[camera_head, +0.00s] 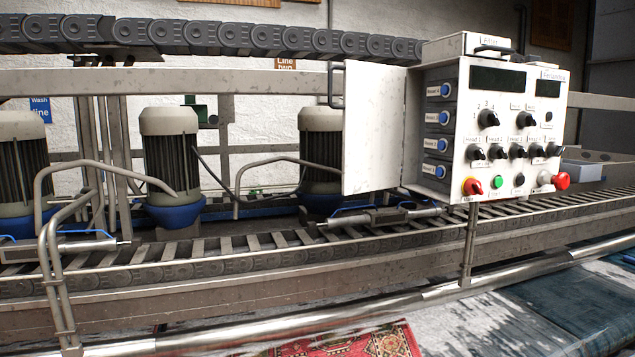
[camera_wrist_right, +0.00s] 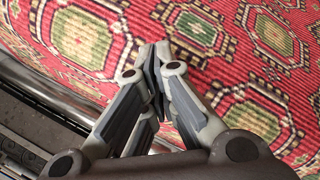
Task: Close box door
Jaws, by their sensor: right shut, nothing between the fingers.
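The control box (camera_head: 498,125) stands on a post at the right in the head view. Its front carries black knobs, two dark displays and red, green and black buttons. Its white door (camera_head: 376,130) stands open, swung out to the left of the box, with a dark handle (camera_head: 337,84) at its upper left edge. Blue buttons show on the box's left side beside the door. My right gripper (camera_wrist_right: 155,58) shows in the right wrist view, shut and empty, above a red patterned rug (camera_wrist_right: 240,60) and away from the box. My left gripper is not in view.
A metal conveyor frame (camera_head: 200,270) with a slatted track runs across below the box. Several grey motors (camera_head: 170,150) with blue bases stand behind it. Bent metal pipes (camera_head: 50,230) rise at the left. The red rug (camera_head: 350,343) lies at the bottom. The space before the door looks clear.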

